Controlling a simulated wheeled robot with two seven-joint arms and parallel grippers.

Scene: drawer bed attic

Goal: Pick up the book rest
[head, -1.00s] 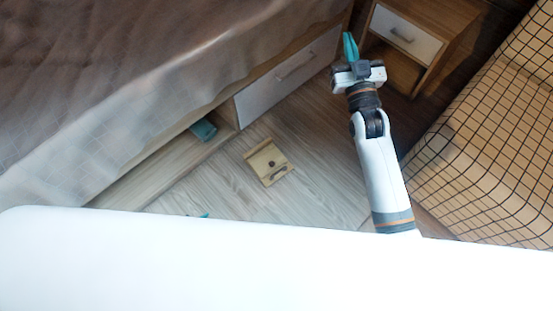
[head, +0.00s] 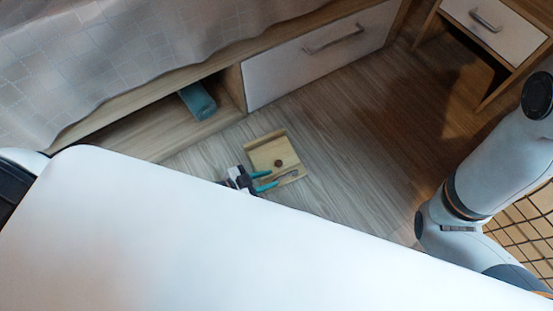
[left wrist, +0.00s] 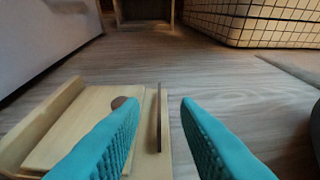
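The book rest (head: 265,153) is a pale wooden board lying on the floor in front of the bed. It has a raised ledge, a dark round spot and a thin dark upright strip along one edge. My left gripper (head: 271,180) is open at the book rest's near edge. In the left wrist view, the teal fingers (left wrist: 160,103) are spread on either side of the strip on the book rest (left wrist: 85,125), and the left finger hides part of the board. I cannot tell whether they touch it. My right gripper is out of view; only its arm shows at right.
The bed drawer (head: 315,58) is closed behind the book rest. A teal object (head: 198,101) lies in the open bed compartment to the left. A nightstand (head: 490,25) stands at upper right, and a wire-grid structure (head: 530,215) at right. The floor between is clear.

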